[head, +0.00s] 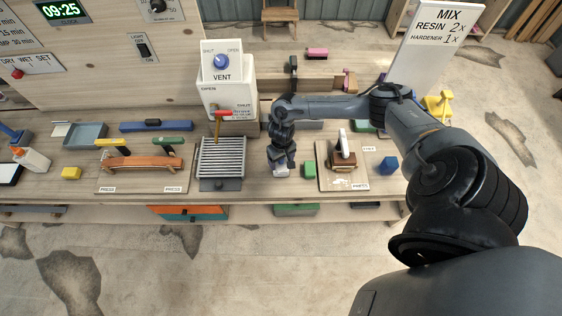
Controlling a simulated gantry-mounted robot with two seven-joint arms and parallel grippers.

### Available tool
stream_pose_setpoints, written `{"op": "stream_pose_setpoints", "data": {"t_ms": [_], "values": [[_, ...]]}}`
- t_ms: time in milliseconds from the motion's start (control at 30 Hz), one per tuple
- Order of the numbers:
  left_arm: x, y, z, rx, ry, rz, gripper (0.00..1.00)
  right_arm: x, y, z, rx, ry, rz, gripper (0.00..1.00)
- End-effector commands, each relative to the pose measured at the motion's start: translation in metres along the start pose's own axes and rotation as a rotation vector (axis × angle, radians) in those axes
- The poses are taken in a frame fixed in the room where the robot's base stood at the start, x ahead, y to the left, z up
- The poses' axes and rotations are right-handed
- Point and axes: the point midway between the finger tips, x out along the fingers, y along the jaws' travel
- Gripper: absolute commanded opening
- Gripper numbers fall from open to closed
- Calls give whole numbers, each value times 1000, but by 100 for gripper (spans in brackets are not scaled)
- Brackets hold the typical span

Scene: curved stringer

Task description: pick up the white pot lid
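A small white object (282,172), which looks like the pot lid, is near the front of the workbench (240,199), right of the ribbed grey rack. My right gripper (281,164) points down directly over it, its tips at or very near the lid's top. The gripper covers part of the lid. Whether the fingers are closed on it, or whether it is lifted, is too small to tell. My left gripper is not in view.
The vent box (227,95) stands behind.

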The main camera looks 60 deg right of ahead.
Motion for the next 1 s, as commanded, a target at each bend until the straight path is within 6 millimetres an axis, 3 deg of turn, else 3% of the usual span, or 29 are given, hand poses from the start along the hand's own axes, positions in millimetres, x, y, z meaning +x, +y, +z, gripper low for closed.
{"op": "stream_pose_setpoints", "data": {"t_ms": [33, 200, 667, 900, 1000], "values": [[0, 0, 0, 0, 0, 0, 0, 0, 0, 0, 0, 0, 0, 68], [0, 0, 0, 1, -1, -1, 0, 0, 0, 0, 0, 0, 0, 43], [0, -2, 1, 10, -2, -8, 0, -10, 0, -1, 0, 2, -1, 43], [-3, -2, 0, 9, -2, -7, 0, -44, 0, -1, -2, 3, 0, 43], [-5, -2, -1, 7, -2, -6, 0, -53, 12, 18, -4, -1, 5, 43]]}}
